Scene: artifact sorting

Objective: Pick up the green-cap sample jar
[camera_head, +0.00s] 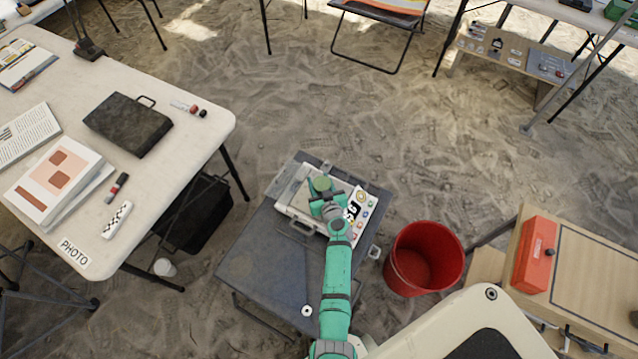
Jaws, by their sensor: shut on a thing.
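The sample jar with a green cap (321,184) is at the end of my arm, over the pale case on the low grey table. My gripper (324,194) is shut on the jar. The green cap faces up toward the camera. The jar's body is mostly hidden by my gripper, and I cannot tell whether the jar touches the case or is held above it.
The pale case (290,207) lies on the grey table (245,262), with colourful round stickers on its right part. A red bucket (424,258) stands to the right. A white table (190,150) with a dark case (127,124) is at left.

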